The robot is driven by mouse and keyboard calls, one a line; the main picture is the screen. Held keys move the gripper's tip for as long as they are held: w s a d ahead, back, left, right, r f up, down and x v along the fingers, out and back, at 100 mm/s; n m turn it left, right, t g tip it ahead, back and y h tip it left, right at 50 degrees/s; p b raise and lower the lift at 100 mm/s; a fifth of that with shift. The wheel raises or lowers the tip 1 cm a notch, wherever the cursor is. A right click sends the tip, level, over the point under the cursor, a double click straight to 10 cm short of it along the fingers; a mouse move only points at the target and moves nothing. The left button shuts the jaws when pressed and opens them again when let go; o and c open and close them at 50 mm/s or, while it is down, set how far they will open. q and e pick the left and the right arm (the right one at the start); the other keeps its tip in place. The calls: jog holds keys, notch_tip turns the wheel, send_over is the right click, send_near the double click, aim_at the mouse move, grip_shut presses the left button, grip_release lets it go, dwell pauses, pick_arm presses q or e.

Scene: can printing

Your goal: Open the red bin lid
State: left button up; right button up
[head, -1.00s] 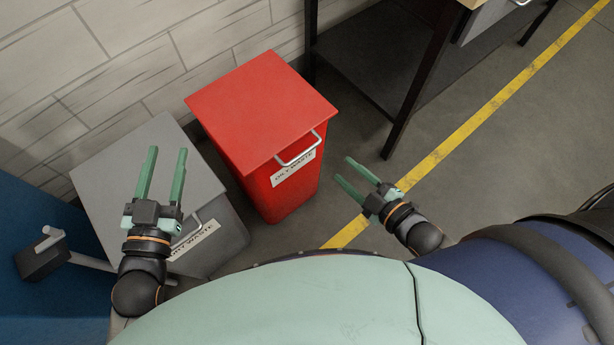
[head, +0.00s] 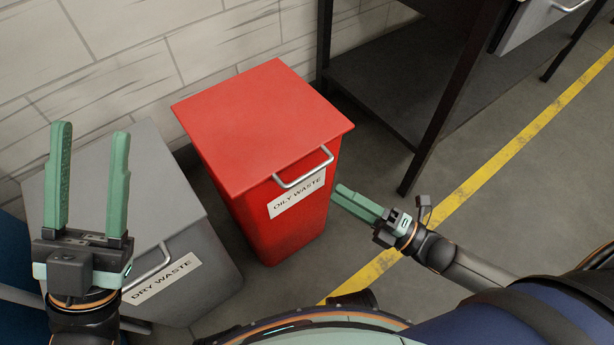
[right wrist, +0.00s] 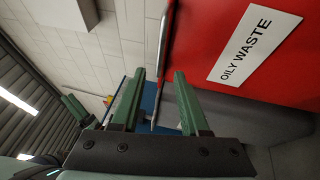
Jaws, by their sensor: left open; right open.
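The red bin (head: 285,217), labelled "OILY WASTE", stands in the middle of the head view. Its flat red lid (head: 262,125) is closed. A silver bar handle (head: 305,172) sits at the lid's front edge. My right gripper (head: 339,194) is open and empty, just right of the bin's front and slightly below the handle. In the right wrist view the handle (right wrist: 163,50) shows between the two open fingers in the picture; I see no grip on it. My left gripper (head: 90,130) is open and empty, in front of the grey bin at the left.
A grey bin (head: 170,205) labelled "DRY WASTE" stands left of the red one. A white block wall (head: 130,45) is behind. A dark table with a low shelf (head: 385,85) stands at the right. Clear floor with a yellow line (head: 490,165) lies right of the red bin.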

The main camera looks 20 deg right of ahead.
aim_at(307, 174)
jog(key=b+x, duration=0.1)
jog(key=x, duration=0.8)
jog(key=shift+b, duration=0.4)
jog(key=shift+c, duration=0.4)
grip_shut()
dwell(0.4)
